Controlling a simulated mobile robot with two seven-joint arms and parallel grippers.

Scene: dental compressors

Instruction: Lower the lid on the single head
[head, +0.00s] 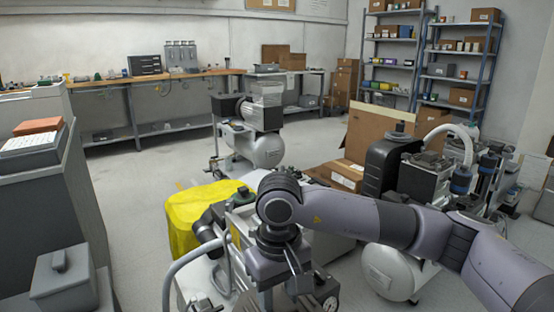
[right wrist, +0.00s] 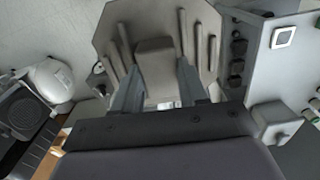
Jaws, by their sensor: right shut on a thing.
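My right arm reaches in from the right in the head view, with the wrist over the near compressor. My right gripper (right wrist: 160,95) points down there. In the right wrist view, its two fingers stand on either side of a raised grey block on a ribbed, angular grey-beige plate, which looks like the lid (right wrist: 155,52). The gripper is shut on this block. In the head view my wrist and gripper hide most of the near compressor head, so I cannot tell how far the lid is from its seat. My left gripper is not in view.
A yellow cover (head: 188,222) lies left of the near machine. Another compressor with a white tank (head: 262,148) stands behind it. A larger compressor unit (head: 425,175) and cardboard boxes (head: 340,172) are at right. A grey cabinet (head: 45,200) is at left. Floor beyond is clear.

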